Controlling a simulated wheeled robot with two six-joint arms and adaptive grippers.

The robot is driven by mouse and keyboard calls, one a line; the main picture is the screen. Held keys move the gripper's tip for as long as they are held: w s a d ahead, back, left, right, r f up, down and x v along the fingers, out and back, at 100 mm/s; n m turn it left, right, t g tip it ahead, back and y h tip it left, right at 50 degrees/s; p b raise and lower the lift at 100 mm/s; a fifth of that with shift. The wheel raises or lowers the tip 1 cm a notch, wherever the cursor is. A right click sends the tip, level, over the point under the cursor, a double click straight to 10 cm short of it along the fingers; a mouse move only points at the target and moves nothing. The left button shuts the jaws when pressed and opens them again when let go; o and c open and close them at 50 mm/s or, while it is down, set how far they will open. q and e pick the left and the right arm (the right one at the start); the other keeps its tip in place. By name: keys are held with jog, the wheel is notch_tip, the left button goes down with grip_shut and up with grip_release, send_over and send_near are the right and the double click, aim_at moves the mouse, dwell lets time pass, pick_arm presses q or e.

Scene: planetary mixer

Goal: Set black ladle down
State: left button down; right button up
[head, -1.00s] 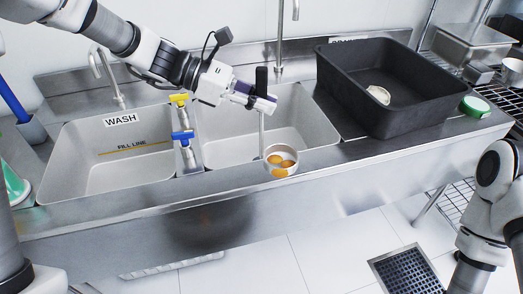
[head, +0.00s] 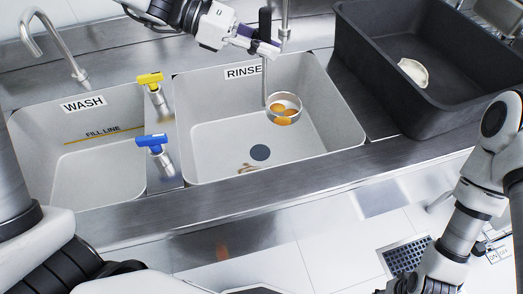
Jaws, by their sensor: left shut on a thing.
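The black ladle's upright dark handle (head: 265,22) is held in my left gripper (head: 264,45), which is shut on it. Its thin metal shaft hangs down to a round bowl (head: 284,108) with orange, yolk-like pieces in it. The bowl is in front of the rinse basin (head: 215,135) in the picture, toward its right side, and appears clear of the basin floor. My right arm shows at the right, but its gripper is out of view.
The wash basin (head: 105,165) is at the left. Yellow (head: 149,78) and blue (head: 152,141) valve handles stand between the basins. A black tub (head: 430,120) with a pale piece (head: 413,72) inside stands right of the rinse basin. A faucet (head: 284,30) rises behind the ladle.

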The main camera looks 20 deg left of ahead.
pick_arm(q)
notch_tip(320, 180, down, 17)
jog(key=b, duration=1.5)
jog(key=shift+s+r+b, duration=0.15)
jog(key=shift+b, duration=0.25)
notch_tip(320, 180, down, 10)
jog(key=b, duration=0.2)
jog(key=shift+r+b, duration=0.2)
jog(key=shift+b, duration=0.15)
jog(key=shift+d+f, duration=0.1)
jog(key=shift+f, duration=0.05)
jog(key=c, duration=1.2)
grip_release()
jog(key=p+v, duration=0.2)
jog(key=v, duration=0.5)
jog(key=shift+s+a+r, duration=0.15)
jog(key=shift+a+r, duration=0.1)
